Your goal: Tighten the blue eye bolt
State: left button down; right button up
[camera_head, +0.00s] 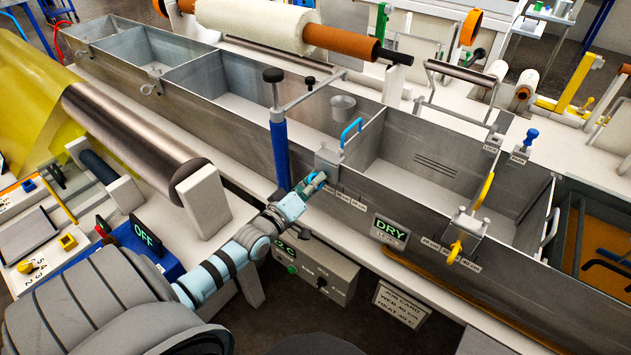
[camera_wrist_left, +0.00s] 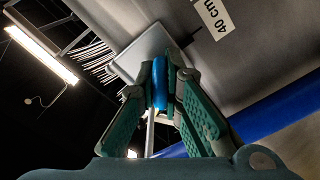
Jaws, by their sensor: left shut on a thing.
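The blue eye bolt (camera_wrist_left: 160,85) is seen nearly edge-on in the left wrist view, between the two teal fingers of my left gripper (camera_wrist_left: 161,78). The fingers are shut on it from both sides. In the head view my left gripper (camera_head: 313,183) is at the front face of the bath wall, just below the grey clamp block (camera_head: 327,158) with the blue hooked bar (camera_head: 351,133). There the gripper mostly hides the eye bolt. The bolt's shank is hidden. My right gripper is in neither view.
A blue post (camera_head: 280,150) stands close left of my left gripper. A second clamp (camera_head: 467,224) with a yellow eye bolt (camera_head: 454,252) is to the right on the same wall. A grey control box (camera_head: 325,277) sits below. A DRY sign (camera_head: 390,232) is on the wall.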

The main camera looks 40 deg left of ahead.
pick_arm(q)
jog(key=shift+m, duration=0.4)
jog(key=m+p, duration=0.1)
jog(key=m, duration=0.2)
jog(key=shift+m, duration=0.4)
jog(key=shift+m+p, duration=1.05)
jog(key=shift+m, duration=1.15)
jog(key=shift+f, duration=0.1)
jog(key=c, duration=1.7)
grip_release()
